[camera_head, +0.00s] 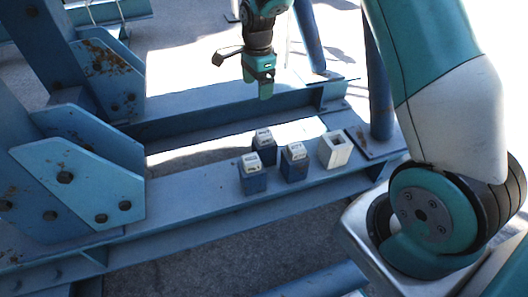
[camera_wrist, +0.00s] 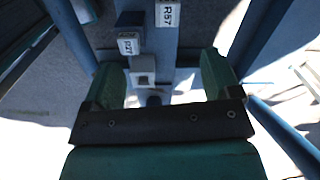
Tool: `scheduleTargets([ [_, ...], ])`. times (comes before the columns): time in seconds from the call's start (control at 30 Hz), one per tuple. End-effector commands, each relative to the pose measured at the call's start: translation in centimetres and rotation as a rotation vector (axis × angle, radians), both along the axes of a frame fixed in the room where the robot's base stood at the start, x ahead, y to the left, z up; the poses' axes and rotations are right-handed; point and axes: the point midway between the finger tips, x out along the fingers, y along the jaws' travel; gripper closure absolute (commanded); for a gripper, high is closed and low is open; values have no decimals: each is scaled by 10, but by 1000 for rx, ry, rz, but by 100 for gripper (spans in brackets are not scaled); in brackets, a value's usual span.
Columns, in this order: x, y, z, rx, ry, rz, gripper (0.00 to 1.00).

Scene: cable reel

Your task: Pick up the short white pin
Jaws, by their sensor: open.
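Several small blocks stand upright on the blue beam (camera_head: 190,205). The only one that looks white all over is the rightmost block (camera_head: 335,149), short and square with a dark opening on top. It seems to be the white block at the upper left of the wrist view (camera_wrist: 85,10), partly cut off. My gripper (camera_head: 260,92) hangs above and behind the blocks, apart from them. Its green fingers (camera_wrist: 168,80) are spread with nothing held. A pale-topped block (camera_wrist: 143,68) shows between them, lower down.
Three dark blue blocks with white tops (camera_head: 263,147) (camera_head: 252,180) (camera_head: 294,163) stand left of the white one. Two labels read R27 (camera_wrist: 128,43) and R57 (camera_wrist: 167,13). A blue post (camera_head: 380,95) rises right of the white block, and rusty brackets (camera_head: 85,175) stand left.

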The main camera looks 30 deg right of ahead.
Motion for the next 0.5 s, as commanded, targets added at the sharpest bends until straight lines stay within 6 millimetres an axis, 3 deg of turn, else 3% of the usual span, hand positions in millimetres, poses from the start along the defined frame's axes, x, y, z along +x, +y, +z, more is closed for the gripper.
scheduleTargets([
  [0.03, 6, -9, -20, -9, 8, -69, 17],
  [0.13, 12, -19, -35, -21, 13, -159, 17],
  [0.27, 13, -22, -55, -25, 18, -184, 17],
  [0.5, 12, -22, -110, -25, 19, -181, 17],
])
